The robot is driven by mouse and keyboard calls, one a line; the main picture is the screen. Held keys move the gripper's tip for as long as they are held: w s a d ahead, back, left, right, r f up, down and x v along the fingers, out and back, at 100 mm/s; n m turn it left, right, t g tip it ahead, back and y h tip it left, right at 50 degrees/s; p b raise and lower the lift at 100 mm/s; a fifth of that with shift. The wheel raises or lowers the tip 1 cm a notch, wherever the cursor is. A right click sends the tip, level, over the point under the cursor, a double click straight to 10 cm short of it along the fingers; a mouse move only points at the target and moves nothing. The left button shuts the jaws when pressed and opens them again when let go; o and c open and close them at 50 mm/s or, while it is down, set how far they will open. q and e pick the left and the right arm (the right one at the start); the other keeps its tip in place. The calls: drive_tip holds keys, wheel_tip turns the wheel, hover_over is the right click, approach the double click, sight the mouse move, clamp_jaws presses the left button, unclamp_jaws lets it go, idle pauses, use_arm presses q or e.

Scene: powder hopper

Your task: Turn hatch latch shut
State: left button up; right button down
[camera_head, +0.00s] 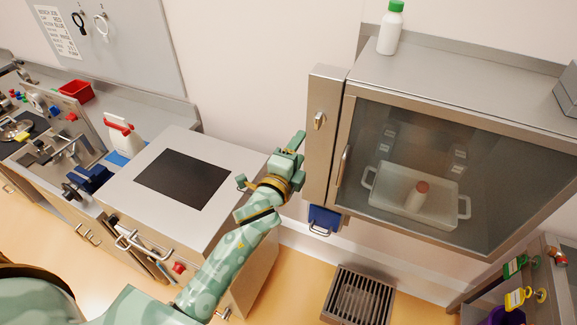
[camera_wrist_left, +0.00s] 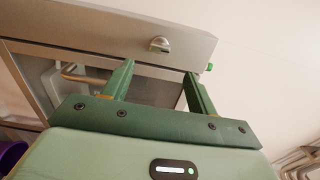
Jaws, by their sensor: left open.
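The hatch (camera_head: 440,182) is a steel cabinet front with a large glass pane at the right of the head view, and its door appears closed. The latch (camera_head: 320,120) is a small metal knob on the narrow steel panel left of the glass. It also shows in the left wrist view (camera_wrist_left: 159,45), beyond the fingertips; its exact turn is hard to tell. A bar handle (camera_head: 342,166) stands on the door's left edge. My left gripper (camera_head: 290,152) is open and empty, left of and below the latch, apart from it. My right gripper is out of view.
A white bottle (camera_head: 390,30) stands on the cabinet. A blue box (camera_head: 324,220) hangs below the latch panel. A steel unit with a dark top plate (camera_head: 183,178) stands at the left.

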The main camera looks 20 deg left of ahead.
use_arm(q)
drive_tip(key=s, duration=0.5)
drive_tip(key=shift+s+b, duration=0.3)
drive_tip(key=s+f+n+g+b, duration=0.3)
drive_tip(key=s+f+n, duration=0.1)
drive_tip(key=f, duration=1.1)
drive_tip(key=s+f+n+g+b, duration=0.2)
drive_tip(key=s+f+n+g, duration=0.15)
drive_tip(key=f, duration=1.05)
drive_tip(key=s+f+n+g+b, duration=0.3)
drive_tip(key=s+f, duration=0.2)
drive_tip(key=f, duration=1)
drive_tip(key=s+a+f+n+g+b, duration=0.2)
drive_tip(key=s+f+b, duration=0.5)
drive_tip(key=s+f, duration=0.8)
drive_tip(key=s+a+f+n+g+b, duration=0.2)
drive_tip(key=s+a+f+g+b, duration=0.3)
drive_tip(key=s+f, duration=1)
drive_tip(key=s+b, duration=0.1)
drive_tip(key=b, duration=0.2)
drive_tip(key=shift+g+y, duration=0.3)
drive_tip(key=shift+g, duration=0.05)
drive_tip(key=shift+f, duration=0.1)
